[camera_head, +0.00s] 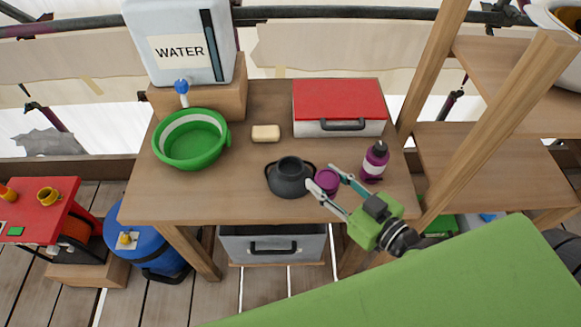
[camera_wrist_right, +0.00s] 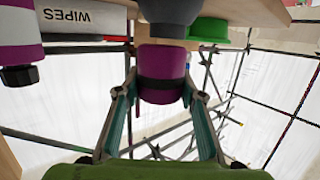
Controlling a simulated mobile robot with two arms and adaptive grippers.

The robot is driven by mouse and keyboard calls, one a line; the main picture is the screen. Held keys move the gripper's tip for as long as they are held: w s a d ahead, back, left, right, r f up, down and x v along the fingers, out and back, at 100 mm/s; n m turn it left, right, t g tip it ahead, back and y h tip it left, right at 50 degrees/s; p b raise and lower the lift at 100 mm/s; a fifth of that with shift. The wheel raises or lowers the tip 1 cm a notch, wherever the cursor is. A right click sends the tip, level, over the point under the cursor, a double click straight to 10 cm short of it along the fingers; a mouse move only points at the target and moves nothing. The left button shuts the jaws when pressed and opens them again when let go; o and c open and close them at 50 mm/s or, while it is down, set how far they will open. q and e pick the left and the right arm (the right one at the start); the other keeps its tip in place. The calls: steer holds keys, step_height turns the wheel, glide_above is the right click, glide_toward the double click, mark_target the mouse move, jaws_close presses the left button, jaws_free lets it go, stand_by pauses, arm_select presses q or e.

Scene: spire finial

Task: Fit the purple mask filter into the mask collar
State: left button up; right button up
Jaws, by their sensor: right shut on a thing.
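The purple mask filter (camera_head: 327,183) is between the fingers of my right gripper (camera_head: 323,177), just right of the mask. In the right wrist view the filter (camera_wrist_right: 162,62) is a purple cylinder with a dark band, and both fingers close on its sides. The dark grey mask (camera_head: 290,178) sits on the table with a round collar (camera_head: 290,164) facing up and side loops. Part of it shows at the top of the wrist view (camera_wrist_right: 170,12), close to the filter. I cannot tell whether they touch. My left gripper is not in view.
A purple bottle (camera_head: 375,162) stands right of the filter. A red-lidded box (camera_head: 338,102), a soap bar (camera_head: 265,133), a green basin (camera_head: 191,140) and a water tank (camera_head: 185,45) are farther back. A wooden shelf (camera_head: 470,150) rises on the right. The table's front left (camera_head: 200,200) is clear.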

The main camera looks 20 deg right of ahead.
steer(key=shift+s+r+m+h+p, duration=0.2)
steer(key=shift+r+m+h+p, duration=0.15)
steer(key=shift+r, duration=0.2)
step_height(320, 180, up, 8)
steer(key=s+a+m+h+p, duration=0.2)
steer(key=s+h+p, duration=0.1)
steer(key=b, duration=0.4)
glide_above(290, 171)
steer(key=s, duration=0.1)
steer(key=shift+t, duration=0.4)
step_height(290, 171, down, 8)
steer(key=shift+d+r, duration=0.15)
steer(key=shift+w+f, duration=0.4)
steer(key=shift+f, duration=0.05)
step_height(290, 171, down, 2)
steer(key=shift+w+f, duration=0.1)
steer(key=shift+f, duration=0.6)
